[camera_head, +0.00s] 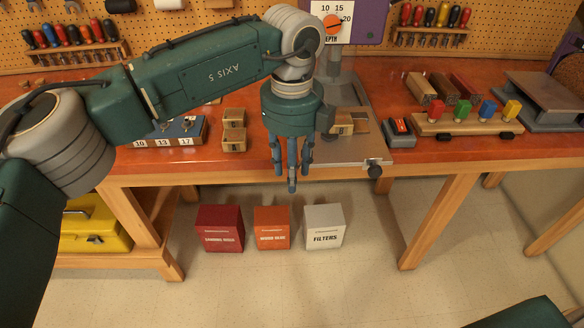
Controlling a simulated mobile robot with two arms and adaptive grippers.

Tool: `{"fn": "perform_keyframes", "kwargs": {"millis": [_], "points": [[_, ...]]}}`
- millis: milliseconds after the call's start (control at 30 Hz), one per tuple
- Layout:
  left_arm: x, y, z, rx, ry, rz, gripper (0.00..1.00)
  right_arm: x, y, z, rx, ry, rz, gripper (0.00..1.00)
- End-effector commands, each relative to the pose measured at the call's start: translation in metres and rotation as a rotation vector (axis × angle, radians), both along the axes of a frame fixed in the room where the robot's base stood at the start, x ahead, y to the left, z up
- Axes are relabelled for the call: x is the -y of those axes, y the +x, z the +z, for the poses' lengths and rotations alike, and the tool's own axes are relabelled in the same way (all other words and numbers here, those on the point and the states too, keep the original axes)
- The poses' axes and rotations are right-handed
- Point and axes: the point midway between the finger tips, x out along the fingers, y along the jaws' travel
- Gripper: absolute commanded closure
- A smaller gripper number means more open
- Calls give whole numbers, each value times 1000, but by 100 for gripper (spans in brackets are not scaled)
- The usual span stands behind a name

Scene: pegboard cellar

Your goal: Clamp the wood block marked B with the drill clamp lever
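The drill press is purple, with a depth dial (333,25) at the top and a grey metal table (340,153) below. The wood block marked B (343,129) sits on that table, just right of my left gripper and partly hidden by it. A dark knob (375,171) sits at the table's front right corner. I cannot tell which part is the clamp lever; the arm hides part of this area. My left gripper (290,172) points down in front of the table, its fingers apart and empty. My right gripper is out of view.
Two small wood blocks (234,141) and a blue drill-bit holder (187,132) stand left on the orange workbench (450,152). Red, orange and white boxes (323,226) stand on the floor below.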

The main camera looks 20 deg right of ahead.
Motion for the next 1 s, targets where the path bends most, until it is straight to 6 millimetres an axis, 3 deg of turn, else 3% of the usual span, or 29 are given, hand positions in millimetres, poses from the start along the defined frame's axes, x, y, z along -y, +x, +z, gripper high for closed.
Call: {"fn": "perform_keyframes", "kwargs": {"millis": [133, 267, 700, 1000], "points": [[0, 0, 3, 0, 0, -2, 64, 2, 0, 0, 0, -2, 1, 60], [1, 0, 19, 2, -3, -1, 64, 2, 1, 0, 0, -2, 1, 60], [0, 0, 105, 2, -1, 2, 64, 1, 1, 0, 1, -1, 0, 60], [-1, 0, 120, -1, 0, 0, 64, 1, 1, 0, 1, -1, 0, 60]]}}
